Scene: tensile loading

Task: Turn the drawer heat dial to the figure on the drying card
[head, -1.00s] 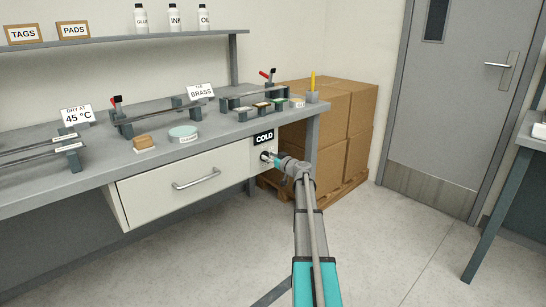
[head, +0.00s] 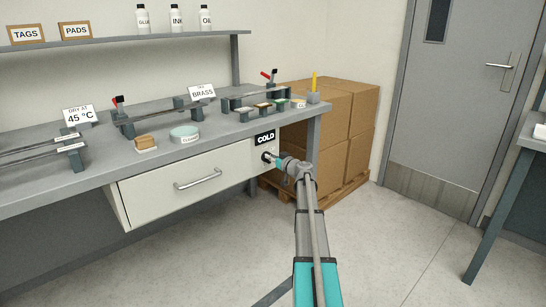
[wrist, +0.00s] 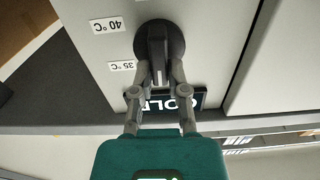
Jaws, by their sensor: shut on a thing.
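The drying card (head: 79,115) stands on the bench at the left and reads "DRY AT 45 °C". The heat dial (wrist: 160,40) is a dark round knob on the pale front panel beside the drawer (head: 180,185). My gripper (wrist: 157,62) is shut on the dial's raised grip, which lies roughly upright in the wrist view. In the head view my gripper (head: 272,159) covers much of the dial. Labels "40 °C" (wrist: 106,25) and "35 °C" (wrist: 122,66) sit beside the dial. A black display reading "COLD" (head: 265,138) is above it in the head view; my fingers partly cover it in the wrist view.
The bench top (head: 105,160) carries a round Cleaner tin (head: 184,133), a sponge (head: 146,142), a "BRASS" card (head: 201,92) and metal stands. Cardboard boxes (head: 343,135) on a pallet stand behind the bench's right end. The floor in front is clear.

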